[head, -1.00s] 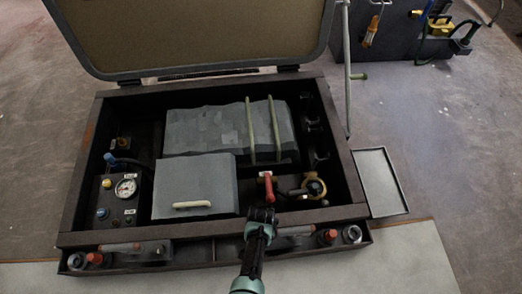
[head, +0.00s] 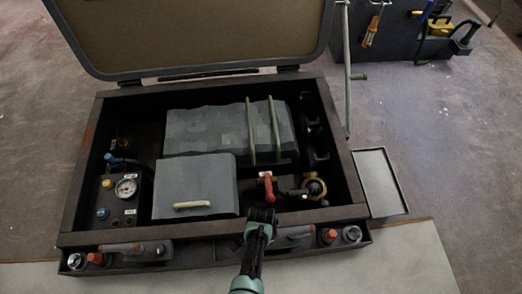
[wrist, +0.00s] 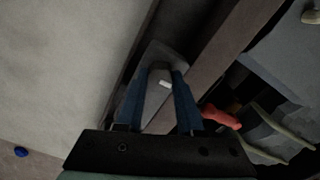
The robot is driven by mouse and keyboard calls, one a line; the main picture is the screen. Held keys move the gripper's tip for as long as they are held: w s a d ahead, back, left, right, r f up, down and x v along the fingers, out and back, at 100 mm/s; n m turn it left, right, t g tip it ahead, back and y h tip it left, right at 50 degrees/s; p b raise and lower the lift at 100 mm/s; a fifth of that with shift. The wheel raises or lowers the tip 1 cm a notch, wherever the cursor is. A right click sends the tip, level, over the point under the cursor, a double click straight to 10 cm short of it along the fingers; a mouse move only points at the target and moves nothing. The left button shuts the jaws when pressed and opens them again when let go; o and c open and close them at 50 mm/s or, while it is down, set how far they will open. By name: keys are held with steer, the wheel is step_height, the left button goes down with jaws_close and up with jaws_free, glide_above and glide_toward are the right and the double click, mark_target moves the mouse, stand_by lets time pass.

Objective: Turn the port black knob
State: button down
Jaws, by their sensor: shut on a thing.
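My gripper (head: 262,214) reaches in over the middle of the box's front rim in the head view. A grey plate (wrist: 157,112) shows between the fingers, below the knob. In the head view my gripper hides the knob. I cannot tell from the frames how far the knob is turned.
A red lever (head: 267,185) and a brass valve (head: 314,188) stand just behind my gripper. A grey hatch with a pale handle (head: 192,205) is to the left, beside a gauge (head: 126,187). Caps and grey handles line the front ledge (head: 195,254). The lid (head: 200,35) is open.

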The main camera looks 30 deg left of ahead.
steer(key=c, duration=0.5)
jaws_free()
steer(key=shift+c, duration=0.2)
step_height(320, 180, up, 13)
steer(key=p, duration=0.9)
